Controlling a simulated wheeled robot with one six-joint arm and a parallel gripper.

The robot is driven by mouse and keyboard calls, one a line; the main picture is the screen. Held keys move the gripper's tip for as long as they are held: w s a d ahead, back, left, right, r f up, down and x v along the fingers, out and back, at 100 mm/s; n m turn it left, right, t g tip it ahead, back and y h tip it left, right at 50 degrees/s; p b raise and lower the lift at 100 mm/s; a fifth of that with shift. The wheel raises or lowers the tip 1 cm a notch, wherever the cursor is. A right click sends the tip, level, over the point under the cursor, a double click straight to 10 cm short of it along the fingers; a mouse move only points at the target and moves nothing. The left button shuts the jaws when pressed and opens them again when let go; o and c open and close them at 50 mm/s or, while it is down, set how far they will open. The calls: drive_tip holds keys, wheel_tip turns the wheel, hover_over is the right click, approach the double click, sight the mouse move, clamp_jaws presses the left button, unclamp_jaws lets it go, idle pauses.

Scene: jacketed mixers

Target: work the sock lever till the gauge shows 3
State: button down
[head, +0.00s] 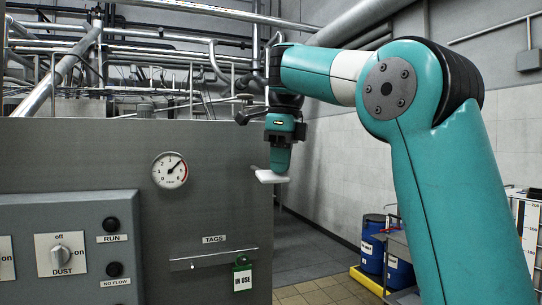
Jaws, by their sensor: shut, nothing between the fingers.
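The round white gauge (170,170) is on the grey panel at left. Its dark needle points up and to the right, past the 2 mark; the exact reading is too small to tell. No lever can be clearly made out.
A control box (90,215) with a DUST knob (61,254) stands out from the panel at lower left. An IN USE tag (243,276) hangs below the TAGS slot. Pipes (200,30) run behind. Blue drums (373,245) stand at right. The floor beyond the panel's right edge looks clear.

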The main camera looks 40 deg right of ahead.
drive_tip(key=shift+s+d+r, duration=0.3)
drive_tip(key=shift+s+d, duration=0.35)
drive_tip(key=shift+s, duration=0.2)
wheel_tip(320, 180, up, 18)
drive_tip(key=s+d+p, duration=0.1)
drive_tip(key=p, duration=0.8)
drive_tip(key=shift+s+f, duration=0.2)
drive_tip(key=shift+f, duration=0.05)
drive_tip(key=shift+f, duration=0.1)
drive_tip(key=w+a+f+p, duration=0.1)
drive_tip(key=w+a+f, duration=0.1)
drive_tip(key=f, duration=0.5)
drive_tip(key=shift+w+a+p, duration=0.25)
drive_tip(key=shift+w+p, duration=0.05)
drive_tip(key=shift+w, duration=0.35)
